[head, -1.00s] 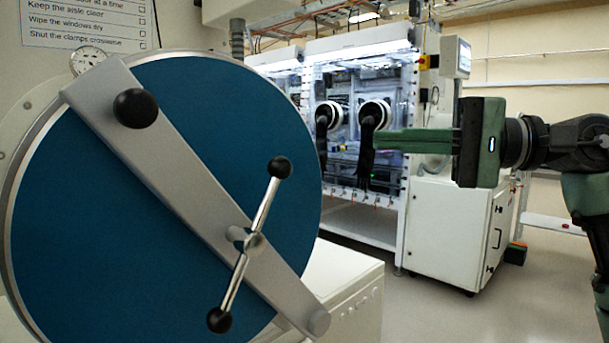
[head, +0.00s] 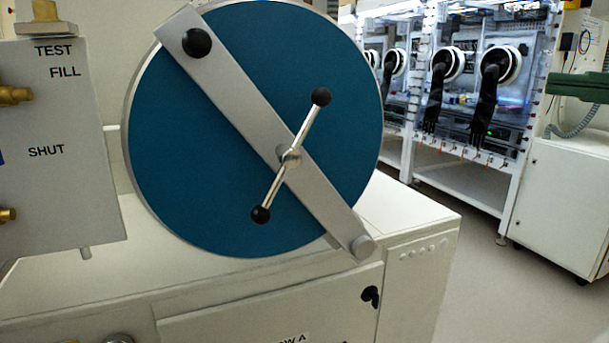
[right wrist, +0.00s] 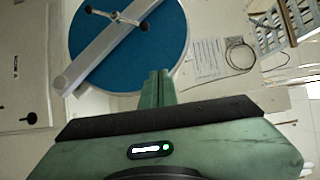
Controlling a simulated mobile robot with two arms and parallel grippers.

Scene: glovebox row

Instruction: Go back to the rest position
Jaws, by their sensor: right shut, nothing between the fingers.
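My right gripper (head: 578,87) shows at the right edge of the head view, cut off by the frame. Its green fingers point left, away from any object. In the right wrist view the two fingers (right wrist: 158,88) lie together, shut and empty. The round blue door (head: 240,190) with its grey bar (head: 240,100) and black-knobbed handle (head: 289,156) stands well apart from the gripper in the head view. The blue door (right wrist: 165,40) also shows beyond the fingers in the right wrist view. My left gripper is not in view.
A white cabinet (head: 420,215) carries the door. A grey panel (head: 60,200) with brass fittings stands at left. A glovebox (head: 470,100) with black gloves and a white cabinet (head: 565,200) stand at the back right. The floor (head: 520,300) between them is clear.

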